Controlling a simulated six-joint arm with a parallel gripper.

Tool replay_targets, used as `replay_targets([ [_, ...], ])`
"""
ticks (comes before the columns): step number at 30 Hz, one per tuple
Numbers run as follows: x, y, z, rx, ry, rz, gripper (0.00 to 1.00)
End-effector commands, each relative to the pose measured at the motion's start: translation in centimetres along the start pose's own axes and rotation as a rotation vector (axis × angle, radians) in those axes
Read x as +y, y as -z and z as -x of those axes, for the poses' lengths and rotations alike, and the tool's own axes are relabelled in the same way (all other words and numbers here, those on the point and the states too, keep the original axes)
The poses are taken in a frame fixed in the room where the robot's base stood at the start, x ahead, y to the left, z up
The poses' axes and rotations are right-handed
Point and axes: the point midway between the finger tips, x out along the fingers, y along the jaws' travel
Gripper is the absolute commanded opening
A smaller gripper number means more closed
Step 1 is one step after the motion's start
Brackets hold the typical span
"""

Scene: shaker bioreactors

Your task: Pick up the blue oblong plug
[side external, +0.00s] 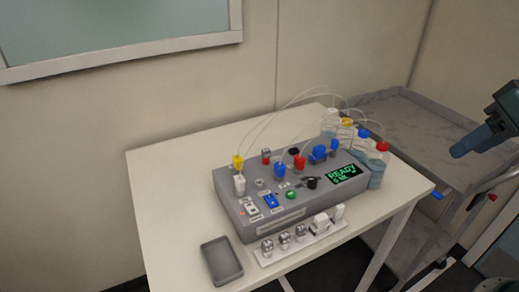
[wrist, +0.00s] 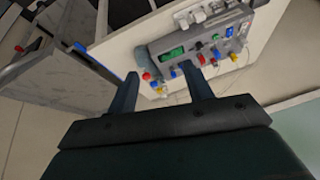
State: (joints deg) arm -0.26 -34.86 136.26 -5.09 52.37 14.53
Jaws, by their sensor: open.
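Several blue parts stand on the grey device: a blue plug (side external: 280,170) with a tube beside a red one, and a wider blue piece (side external: 319,153) farther right near the screen. At this size I cannot tell for sure which is the oblong plug. My gripper (side external: 460,149) is at the far right of the side view, high and well apart from the device. In the wrist view my gripper (wrist: 158,85) shows two spread fingers with nothing held between them. The device (wrist: 160,45) lies beyond the fingertips, and the right finger covers part of its near side.
Bottles with coloured caps (side external: 383,147) and thin looping tubes stand at the device's right end. A grey tray (side external: 222,262) and a white rack (side external: 265,259) lie in front. A grey cart (side external: 435,140) stands beside the white table (side external: 155,190), whose left side is clear.

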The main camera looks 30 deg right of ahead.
Motion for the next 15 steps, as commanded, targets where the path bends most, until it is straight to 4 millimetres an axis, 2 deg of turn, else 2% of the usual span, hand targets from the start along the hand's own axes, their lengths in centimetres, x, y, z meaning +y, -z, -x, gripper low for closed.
replay_targets([
  [8,-3.5,5.5,-1.0,-0.086,0.056,-0.260,0.51],
  [15,-6.3,9.7,-2.9,-0.173,0.080,-0.490,0.51],
])
